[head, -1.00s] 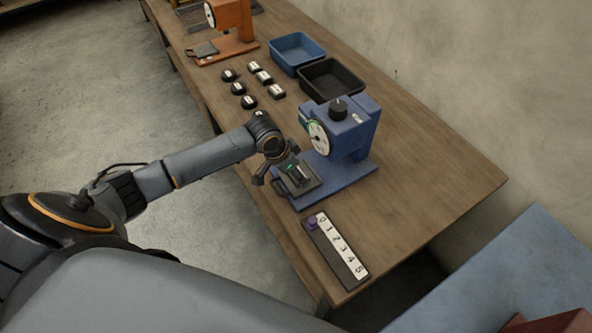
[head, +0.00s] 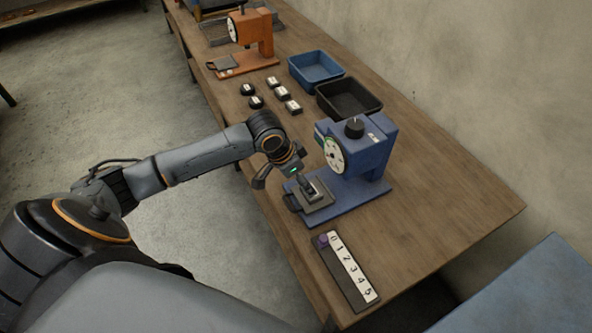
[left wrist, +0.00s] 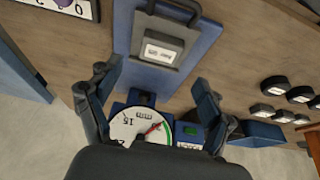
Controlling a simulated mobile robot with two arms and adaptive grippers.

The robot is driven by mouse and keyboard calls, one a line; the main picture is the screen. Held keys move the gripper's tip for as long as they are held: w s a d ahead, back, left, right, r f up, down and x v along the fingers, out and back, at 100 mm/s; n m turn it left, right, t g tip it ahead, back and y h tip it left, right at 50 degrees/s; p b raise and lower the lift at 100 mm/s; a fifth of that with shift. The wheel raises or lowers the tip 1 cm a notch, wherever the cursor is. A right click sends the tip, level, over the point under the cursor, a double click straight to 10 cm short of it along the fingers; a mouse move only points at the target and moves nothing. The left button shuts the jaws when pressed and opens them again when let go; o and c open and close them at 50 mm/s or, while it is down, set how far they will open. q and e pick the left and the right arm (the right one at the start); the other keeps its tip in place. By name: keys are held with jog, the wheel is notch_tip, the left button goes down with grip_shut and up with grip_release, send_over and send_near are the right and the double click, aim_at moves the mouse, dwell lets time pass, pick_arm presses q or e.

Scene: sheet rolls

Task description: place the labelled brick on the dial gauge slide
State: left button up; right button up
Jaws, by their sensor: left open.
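The labelled brick (left wrist: 160,52), dark with a white label on top, rests on the dark plate of the blue dial gauge's slide (left wrist: 178,15). In the head view the plate (head: 318,207) sticks out at the front left of the blue dial gauge (head: 372,150). The brick is hard to make out there beside the fingers. My left gripper (head: 281,181) is open, just above and left of the plate. In the left wrist view its fingers (left wrist: 150,85) are spread wide, with nothing between them touching the brick. My right gripper is not in view.
A number strip (head: 350,270) with a purple knob lies in front of the gauge. Several dark round pieces and labelled blocks (head: 282,92) stand behind. Blue (head: 315,68) and black (head: 350,97) bins and an orange gauge (head: 265,40) are farther back. The table's right side is clear.

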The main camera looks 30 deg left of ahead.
pick_arm(q)
jog(key=v, duration=0.5)
jog(key=shift+r, duration=0.15)
